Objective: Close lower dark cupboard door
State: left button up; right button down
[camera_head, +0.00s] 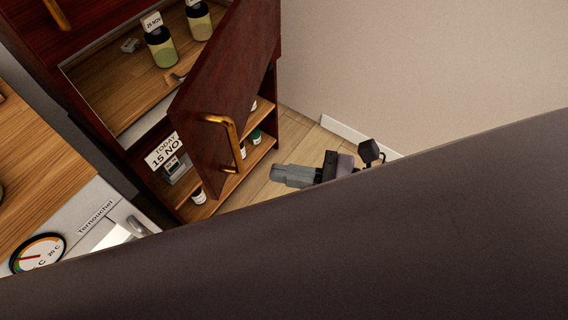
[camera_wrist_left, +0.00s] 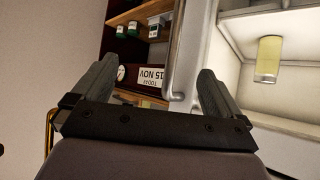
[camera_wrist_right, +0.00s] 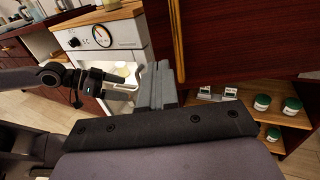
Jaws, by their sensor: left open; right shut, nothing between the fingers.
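The lower dark cupboard door (camera_head: 235,65) is reddish-brown wood and stands open, swung out from the cupboard, with a brass handle (camera_head: 237,135). In the right wrist view, the dark door (camera_wrist_right: 240,40) fills the upper right, with its brass handle (camera_wrist_right: 177,40) just beyond the fingers. My right gripper (camera_head: 276,175) is shut and empty, to the right of the door in the head view; its fingers show together in the right wrist view (camera_wrist_right: 158,70). My left gripper (camera_wrist_left: 155,78) is open, facing a grey metal handle and the cupboard shelves.
Wooden floor lies right.

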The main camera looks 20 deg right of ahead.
jog(key=p, duration=0.2)
send_near(207, 159)
jog(key=x, duration=0.5)
jog(key=shift+a+r, duration=0.15)
jog(key=shift+a, duration=0.05)
jog(key=shift+w+a, duration=0.45)
jog(key=shift+a, duration=0.15)
